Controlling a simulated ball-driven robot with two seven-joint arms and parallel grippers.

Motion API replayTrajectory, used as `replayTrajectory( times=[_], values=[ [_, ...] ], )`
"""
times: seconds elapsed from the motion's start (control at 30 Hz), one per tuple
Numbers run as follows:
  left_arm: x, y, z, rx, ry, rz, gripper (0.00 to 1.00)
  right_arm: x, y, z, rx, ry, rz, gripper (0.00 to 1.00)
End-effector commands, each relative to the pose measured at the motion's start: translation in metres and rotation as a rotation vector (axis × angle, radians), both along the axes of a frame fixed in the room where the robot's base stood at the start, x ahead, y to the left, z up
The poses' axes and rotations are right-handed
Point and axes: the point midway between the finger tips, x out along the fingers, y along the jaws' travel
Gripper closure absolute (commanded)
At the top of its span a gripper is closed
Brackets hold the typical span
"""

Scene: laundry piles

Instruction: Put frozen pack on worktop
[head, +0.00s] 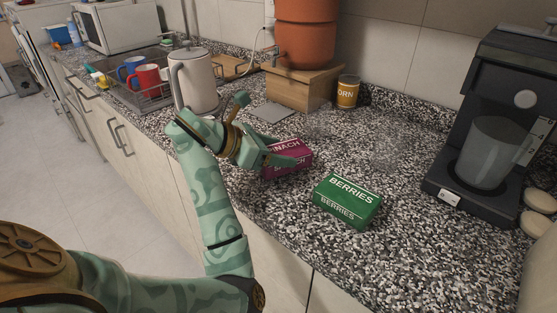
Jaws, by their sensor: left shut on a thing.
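The speckled worktop (400,150) runs along the wall. A magenta box-shaped pack (296,168), its lettering partly covered and reading like "SPINACH", is in the grip of my left gripper (287,156). The fingers cover part of its top and left side. The pack is at or just above the worktop; I cannot tell whether it touches. A green pack marked "BERRIES" (347,201) lies on the worktop to the right, near the front edge. My right gripper is not in view.
A white kettle (193,82) stands left of my arm, beside a dish rack with mugs (147,78). A "CORN" can (347,92) and a wooden box (304,88) stand behind. A coffee machine (500,110) stands right. Worktop around the green pack is clear.

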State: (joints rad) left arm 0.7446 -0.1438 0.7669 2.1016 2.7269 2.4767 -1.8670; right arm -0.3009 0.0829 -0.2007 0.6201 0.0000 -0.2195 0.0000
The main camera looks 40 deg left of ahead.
Motion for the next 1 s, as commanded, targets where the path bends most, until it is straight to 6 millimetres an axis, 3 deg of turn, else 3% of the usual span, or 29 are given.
replayTrajectory(
  times=[0.07, 0.4, 0.43, 0.5, 0.8, 1.0],
  values=[
    [0.001, 0.000, -0.018, -0.003, 0.005, 0.000, 0.68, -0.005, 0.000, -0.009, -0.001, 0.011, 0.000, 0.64],
    [0.000, 0.000, -0.019, 0.000, 0.001, 0.000, 0.68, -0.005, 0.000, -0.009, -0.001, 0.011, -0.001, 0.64],
    [0.000, 0.000, -0.018, -0.001, 0.003, 0.001, 0.28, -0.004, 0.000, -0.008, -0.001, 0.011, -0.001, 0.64],
    [0.000, 0.000, -0.018, -0.001, 0.003, 0.001, 0.15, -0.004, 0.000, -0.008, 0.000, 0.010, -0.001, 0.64],
    [0.000, 0.000, -0.014, -0.001, 0.000, 0.000, 0.15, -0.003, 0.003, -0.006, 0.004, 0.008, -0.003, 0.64],
    [-0.025, 0.013, 0.004, 0.003, -0.001, 0.004, 0.15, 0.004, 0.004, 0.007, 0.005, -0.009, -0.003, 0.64]
  ],
)
